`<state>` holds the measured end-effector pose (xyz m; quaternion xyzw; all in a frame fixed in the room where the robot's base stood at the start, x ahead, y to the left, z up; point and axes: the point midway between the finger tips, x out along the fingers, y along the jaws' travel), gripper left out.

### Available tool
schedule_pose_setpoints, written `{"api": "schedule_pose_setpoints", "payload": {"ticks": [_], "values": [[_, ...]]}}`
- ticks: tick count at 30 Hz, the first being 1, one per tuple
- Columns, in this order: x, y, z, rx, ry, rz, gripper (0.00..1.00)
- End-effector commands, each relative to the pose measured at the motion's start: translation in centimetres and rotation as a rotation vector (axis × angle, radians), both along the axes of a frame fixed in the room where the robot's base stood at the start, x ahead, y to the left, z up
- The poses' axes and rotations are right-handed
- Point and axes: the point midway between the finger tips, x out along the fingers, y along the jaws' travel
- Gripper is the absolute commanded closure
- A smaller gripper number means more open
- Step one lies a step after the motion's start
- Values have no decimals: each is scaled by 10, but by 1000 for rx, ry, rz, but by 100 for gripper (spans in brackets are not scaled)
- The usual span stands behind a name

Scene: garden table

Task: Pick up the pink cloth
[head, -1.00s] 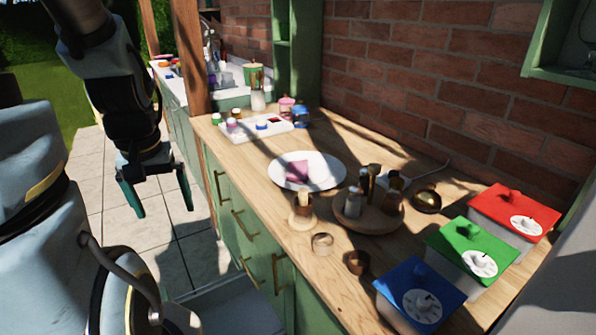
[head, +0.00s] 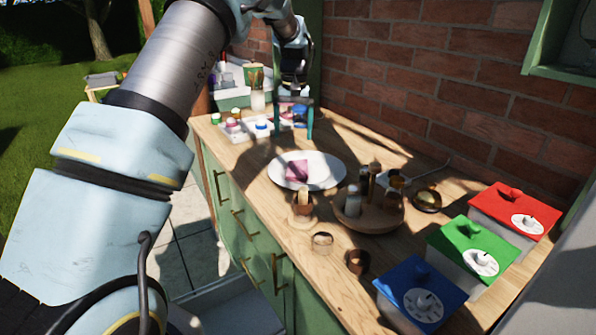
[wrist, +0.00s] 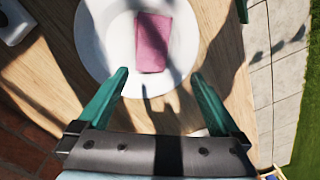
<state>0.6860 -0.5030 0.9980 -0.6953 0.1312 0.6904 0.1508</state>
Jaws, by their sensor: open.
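The pink cloth (head: 297,171) lies folded on a white plate (head: 325,172) on the wooden counter. In the wrist view the cloth (wrist: 153,42) shows as a pink rectangle on the plate (wrist: 93,45), beyond my fingertips. My gripper (head: 294,136) is open and empty, above the counter just behind the plate in the head view. In the wrist view my gripper's (wrist: 160,74) two green fingers are spread wide, with the cloth ahead of the gap between them. Nothing hides the cloth.
A round wooden tray (head: 367,218) with bottles stands right of the plate, and a small wooden stand (head: 302,215) in front. A white tray (head: 240,134) with jars is at the back left. Red, green and blue lidded boxes (head: 470,245) line the right. A brick wall rises behind.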

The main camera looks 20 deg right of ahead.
Motion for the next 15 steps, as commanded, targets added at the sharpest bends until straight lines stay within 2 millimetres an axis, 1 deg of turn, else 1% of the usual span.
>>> {"api": "schedule_pose_setpoints", "payload": {"ticks": [1,3,5,12,15], "values": [[0,-9,-2,4,1,-9,0],[0,-15,-4,5,1,-13,0],[-1,-16,-9,7,4,-15,0],[0,-14,-44,6,2,-14,0],[0,-14,-54,6,2,-14,0]]}}
